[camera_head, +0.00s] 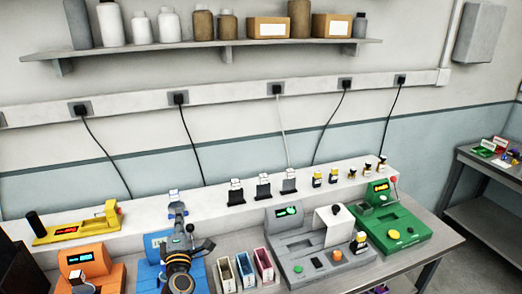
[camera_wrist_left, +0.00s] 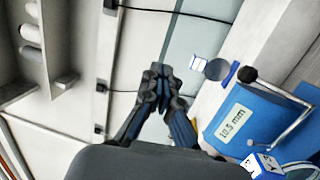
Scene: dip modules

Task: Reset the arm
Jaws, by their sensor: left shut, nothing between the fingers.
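My left gripper (camera_head: 177,212) is in front of the blue device (camera_head: 155,243) in the head view and covers part of it. In the left wrist view its fingers (camera_wrist_left: 160,72) are shut together with nothing between them. The gripper appears apart from the device. My right gripper is in neither view.
The bench also holds an orange device (camera_head: 90,268), a grey device (camera_head: 318,255), a green device (camera_head: 395,225), and small bins (camera_head: 245,268). Small modules (camera_head: 263,188) stand on the white ledge behind. A wall shelf (camera_head: 215,48) carries bottles and boxes. A side table (camera_head: 490,165) is at right.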

